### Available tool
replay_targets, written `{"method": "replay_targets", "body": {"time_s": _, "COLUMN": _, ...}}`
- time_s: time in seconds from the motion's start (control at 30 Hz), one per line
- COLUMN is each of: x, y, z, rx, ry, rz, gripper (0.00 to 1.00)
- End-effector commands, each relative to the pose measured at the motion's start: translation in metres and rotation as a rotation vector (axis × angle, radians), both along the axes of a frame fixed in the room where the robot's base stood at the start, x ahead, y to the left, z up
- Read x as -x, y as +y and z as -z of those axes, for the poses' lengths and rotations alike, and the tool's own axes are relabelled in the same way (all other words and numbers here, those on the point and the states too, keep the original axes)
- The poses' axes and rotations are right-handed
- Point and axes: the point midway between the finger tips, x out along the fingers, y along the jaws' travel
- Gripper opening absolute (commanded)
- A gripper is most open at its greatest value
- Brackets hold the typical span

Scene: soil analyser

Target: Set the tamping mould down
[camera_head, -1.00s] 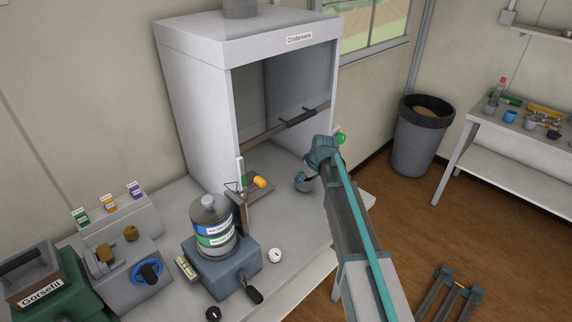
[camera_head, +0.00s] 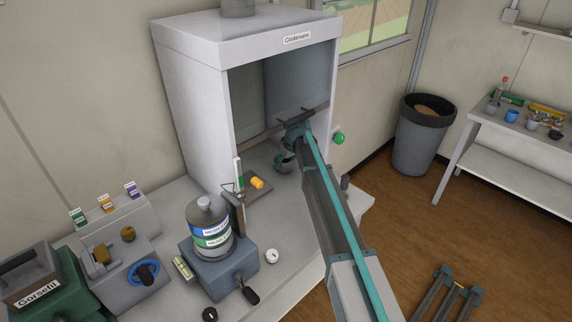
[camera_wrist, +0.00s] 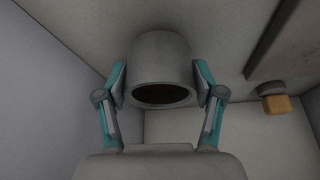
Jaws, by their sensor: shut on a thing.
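The tamping mould (camera_wrist: 160,60) is a plain grey cylinder with a dark open bore in the wrist view. My gripper (camera_wrist: 160,84) is shut on it, one finger pad on each side of its wall. In the head view my gripper (camera_head: 287,159) is at the front opening of the white Cinderwane cabinet (camera_head: 190,100), near its right side. The mould is small and mostly covered by my gripper there. I cannot tell whether its far end touches a surface.
An orange-yellow knob (camera_head: 257,183) on a dark plate lies left of my gripper; an orange piece (camera_wrist: 278,104) shows at right in the wrist view. A handled bar (camera_head: 305,115) crosses the opening. A machine with banded canister (camera_head: 209,232) stands front left.

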Motion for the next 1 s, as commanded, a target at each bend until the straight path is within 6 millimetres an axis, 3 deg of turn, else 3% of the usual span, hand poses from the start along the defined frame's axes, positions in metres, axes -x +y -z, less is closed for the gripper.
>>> {"method": "replay_targets", "body": {"time_s": 0.07, "x": 0.0031, "y": -0.0015, "z": 0.0106, "rx": 0.001, "ry": 0.003, "rz": 0.0, "gripper": 0.12}}
{"method": "replay_targets", "body": {"time_s": 0.43, "x": 0.0031, "y": -0.0014, "z": 0.0134, "rx": 0.001, "ry": 0.002, "rz": 0.0, "gripper": 0.12}}
{"method": "replay_targets", "body": {"time_s": 0.47, "x": 0.0033, "y": -0.0016, "z": 0.0141, "rx": 0.001, "ry": 0.003, "rz": 0.0, "gripper": 0.69}}
{"method": "replay_targets", "body": {"time_s": 0.6, "x": 0.0033, "y": -0.0016, "z": 0.0133, "rx": 0.001, "ry": 0.003, "rz": 0.0, "gripper": 0.93}}
{"method": "replay_targets", "body": {"time_s": 1.0, "x": 0.0031, "y": -0.0016, "z": 0.011, "rx": 0.001, "ry": 0.003, "rz": 0.0, "gripper": 0.93}}
